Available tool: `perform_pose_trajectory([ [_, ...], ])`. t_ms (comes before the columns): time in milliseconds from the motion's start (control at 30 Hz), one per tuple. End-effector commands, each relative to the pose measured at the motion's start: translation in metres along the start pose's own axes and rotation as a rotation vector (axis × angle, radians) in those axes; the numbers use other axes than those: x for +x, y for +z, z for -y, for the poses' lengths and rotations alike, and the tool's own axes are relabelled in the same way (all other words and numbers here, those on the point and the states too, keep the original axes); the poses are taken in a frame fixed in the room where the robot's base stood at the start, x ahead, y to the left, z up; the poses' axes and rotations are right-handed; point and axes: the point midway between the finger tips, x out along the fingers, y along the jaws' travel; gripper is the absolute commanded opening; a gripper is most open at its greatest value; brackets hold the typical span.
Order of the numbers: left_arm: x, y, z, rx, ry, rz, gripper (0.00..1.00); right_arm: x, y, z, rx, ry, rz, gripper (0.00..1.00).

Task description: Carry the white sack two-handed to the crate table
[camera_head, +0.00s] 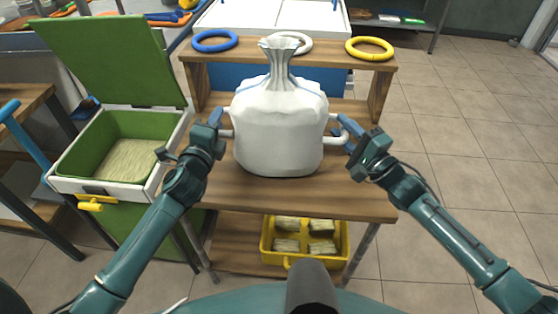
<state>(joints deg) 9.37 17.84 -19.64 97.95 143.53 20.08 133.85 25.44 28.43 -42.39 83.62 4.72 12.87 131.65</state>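The white sack (280,130), its neck gathered and tied, stands upright at the middle of a wooden table (300,196). Its base appears to rest on the tabletop. A pale loop handle sticks out on each side. My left gripper (219,122) is at the left handle (226,134), and my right gripper (344,128) is at the right handle (333,141). The blue fingers overlap the handles. I cannot tell whether either gripper is closed on its handle. No table is clearly identifiable as the crate table.
A raised shelf behind the sack carries blue (215,48), white (303,47) and yellow (370,56) rings. A yellow crate (267,243) with several bundles is on the lower shelf. A green bin (120,125) with its lid open stands left. Tiled floor (470,150) is clear at right.

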Motion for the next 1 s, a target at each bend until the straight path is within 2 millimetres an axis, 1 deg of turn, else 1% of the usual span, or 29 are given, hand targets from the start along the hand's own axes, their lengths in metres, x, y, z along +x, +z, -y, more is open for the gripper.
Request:
perform_pose_trajectory([
  [33,0.0,0.0,0.0,-0.001,0.0,0.0,0.36,0.0,0.0,0.0,0.0,0.0,0.0,0.35],
  [100,0.0,0.0,0.0,-0.001,-0.001,0.0,0.39,0.0,0.0,0.0,-0.001,0.0,0.0,0.38],
  [300,-0.001,0.0,0.001,-0.003,-0.001,-0.001,0.39,0.0,0.0,0.0,-0.001,0.001,0.0,0.38],
  [433,-0.009,-0.001,-0.001,-0.003,0.001,-0.002,0.39,0.0,0.0,0.0,-0.001,0.001,0.0,0.38],
  [567,-0.031,-0.001,-0.001,-0.003,0.002,-0.002,0.39,0.0,0.0,0.0,-0.001,0.001,0.0,0.38],
  [800,-0.082,-0.001,-0.001,-0.004,0.002,-0.002,0.39,0.0,0.0,-0.001,-0.001,0.001,0.0,0.38],
  [900,-0.098,0.0,-0.001,-0.002,0.002,0.0,0.39,0.0,0.0,-0.001,-0.001,0.001,0.0,0.38],
  [1000,-0.11,-0.001,-0.001,-0.003,0.001,-0.001,0.39,0.0,0.0,0.0,-0.001,0.001,0.0,0.38],
])
